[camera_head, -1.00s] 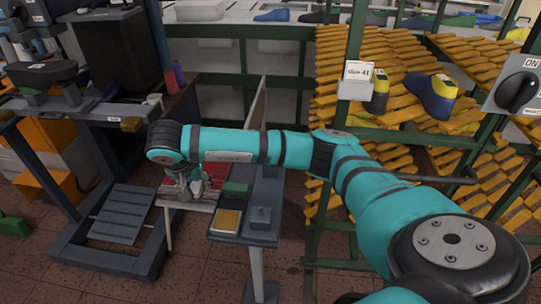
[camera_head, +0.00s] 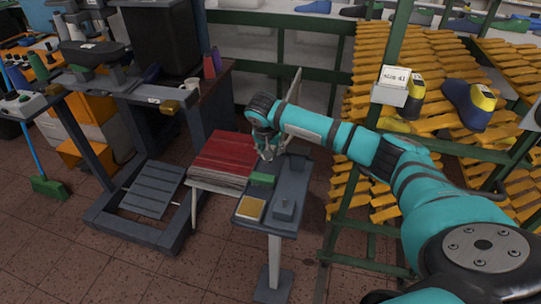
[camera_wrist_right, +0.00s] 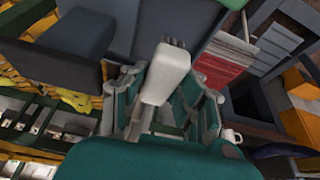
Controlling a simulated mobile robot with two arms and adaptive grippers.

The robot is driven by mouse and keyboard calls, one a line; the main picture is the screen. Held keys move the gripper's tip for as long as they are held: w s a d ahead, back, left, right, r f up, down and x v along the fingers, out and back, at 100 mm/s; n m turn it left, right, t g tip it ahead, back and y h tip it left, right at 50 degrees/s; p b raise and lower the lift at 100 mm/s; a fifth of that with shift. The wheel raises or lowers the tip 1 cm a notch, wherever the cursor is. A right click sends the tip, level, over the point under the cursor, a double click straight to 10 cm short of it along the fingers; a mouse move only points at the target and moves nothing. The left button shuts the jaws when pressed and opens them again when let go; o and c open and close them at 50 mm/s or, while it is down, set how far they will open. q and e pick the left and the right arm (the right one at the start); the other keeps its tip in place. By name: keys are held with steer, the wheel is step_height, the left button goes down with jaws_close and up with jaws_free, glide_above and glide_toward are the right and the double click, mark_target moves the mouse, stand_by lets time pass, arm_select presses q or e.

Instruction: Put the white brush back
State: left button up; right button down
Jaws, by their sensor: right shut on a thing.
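The white brush (camera_wrist_right: 166,75) shows in the right wrist view, its pale block between my fingers and its dark bristle end pointing away. My right gripper (camera_wrist_right: 160,105) is shut on it. In the head view my right gripper (camera_head: 268,150) hangs at the far end of a small grey stand (camera_head: 275,225), just right of a stack of red sheets (camera_head: 225,155). The brush is too small to make out there. My left gripper is in neither view.
A green block (camera_head: 262,179) and a yellow-topped block (camera_head: 251,209) lie on the stand. A white mug (camera_head: 190,86) stands on the bench at the left. An orange slatted rack (camera_head: 380,130) with shoe lasts is at the right. A green broom (camera_head: 48,187) stands at far left.

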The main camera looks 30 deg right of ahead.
step_height(320, 180, down, 3)
steer(key=shift+a+p, duration=0.1)
steer(key=shift+p, duration=0.35)
steer(key=shift+f, duration=0.2)
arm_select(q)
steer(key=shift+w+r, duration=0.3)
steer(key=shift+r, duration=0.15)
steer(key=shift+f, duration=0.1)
arm_select(e)
steer(key=shift+f, duration=0.1)
steer(key=c, duration=1)
jaws_free()
